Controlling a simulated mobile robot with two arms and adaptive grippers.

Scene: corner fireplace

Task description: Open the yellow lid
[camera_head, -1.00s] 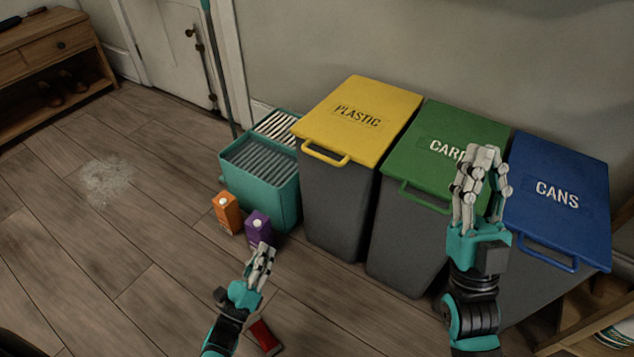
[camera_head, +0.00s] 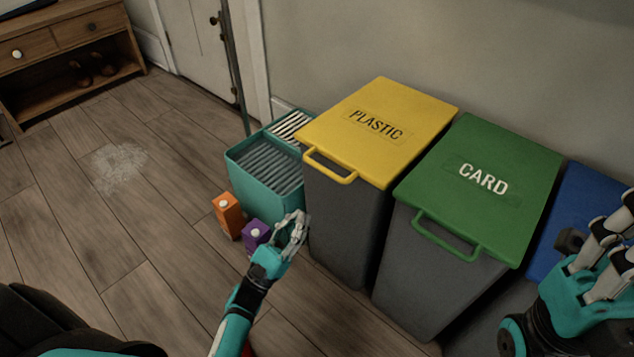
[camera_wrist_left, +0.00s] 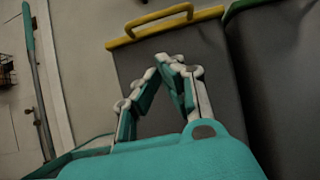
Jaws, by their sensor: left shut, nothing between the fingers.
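The yellow lid (camera_head: 385,135), marked PLASTIC, lies closed and flat on a grey bin (camera_head: 345,225). Its yellow loop handle (camera_head: 330,174) sticks out at the front edge. My left gripper (camera_head: 299,220) is shut and empty, below and a little left of the handle, apart from it. In the left wrist view the fingertips (camera_wrist_left: 170,62) meet in front of the bin's grey face, below the yellow handle (camera_wrist_left: 160,22). My right gripper (camera_head: 620,215) is at the right edge by the blue lid, partly cut off; its opening is unclear.
A green CARD lid (camera_head: 485,185) and a blue lid (camera_head: 585,205) stand to the right. A teal crate (camera_head: 265,175) is left of the yellow-lidded bin. Orange (camera_head: 229,215) and purple (camera_head: 256,235) cartons stand on the floor close to my left gripper. Open floor lies left.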

